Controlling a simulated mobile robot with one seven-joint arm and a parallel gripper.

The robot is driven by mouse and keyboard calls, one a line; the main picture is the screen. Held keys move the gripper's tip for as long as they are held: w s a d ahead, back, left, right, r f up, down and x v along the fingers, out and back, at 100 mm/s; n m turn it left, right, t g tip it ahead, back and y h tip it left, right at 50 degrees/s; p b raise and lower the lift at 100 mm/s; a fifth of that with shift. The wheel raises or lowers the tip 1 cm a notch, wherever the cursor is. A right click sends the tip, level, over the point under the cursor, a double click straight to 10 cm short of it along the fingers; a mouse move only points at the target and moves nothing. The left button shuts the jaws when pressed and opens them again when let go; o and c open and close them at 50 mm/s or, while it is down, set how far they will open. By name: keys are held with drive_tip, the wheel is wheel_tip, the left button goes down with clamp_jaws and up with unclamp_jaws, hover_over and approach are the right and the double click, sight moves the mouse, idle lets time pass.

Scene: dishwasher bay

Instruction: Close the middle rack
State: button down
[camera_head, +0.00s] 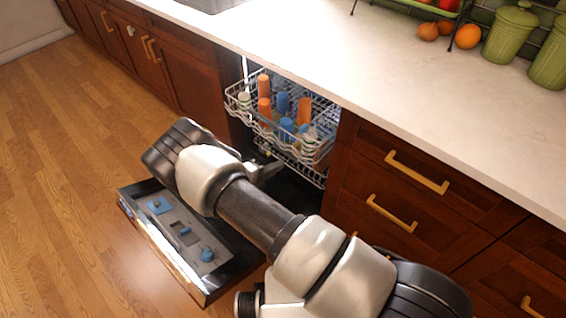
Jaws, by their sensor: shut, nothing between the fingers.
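The dishwasher stands under the counter with its door (170,262) folded down. A white wire rack (262,133) holding orange and blue cups sticks out of the front of the bay. Another rack level (305,172) shows just below it, mostly inside. I cannot tell for certain which level is the middle rack. My arm reaches in from the lower right. My gripper (270,171) is shut and empty, just below the front of the cup-filled rack. Whether it touches a rack is unclear. My arm hides part of the door and the lower bay.
The pale countertop (400,110) overhangs the bay. Wooden drawers with brass handles (415,173) stand to the right, and cabinets (185,70) to the left. Green canisters (510,35) and fruit sit at the back right. The wooden floor (70,130) at left is clear.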

drive_tip(key=b, duration=0.1)
approach(321, 131)
drive_tip(key=a+f, duration=0.1)
drive_tip(key=s+f, duration=0.1)
drive_tip(key=f, duration=0.1)
drive_tip(key=s+a+f, duration=0.1)
drive_tip(key=shift+s+a+f, duration=0.25)
drive_tip(key=shift+a, duration=0.05)
drive_tip(key=shift+w+d, duration=0.35)
drive_tip(key=shift+w, duration=0.05)
drive_tip(key=w+d+b, duration=0.6)
drive_tip(key=w+d, duration=0.3)
drive_tip(key=shift+w+d+b, duration=0.3)
drive_tip(key=shift+w+b, duration=0.05)
drive_tip(key=shift+b, duration=0.05)
drive_tip(key=shift+w+d+r, duration=0.15)
drive_tip(key=shift+r, duration=0.15)
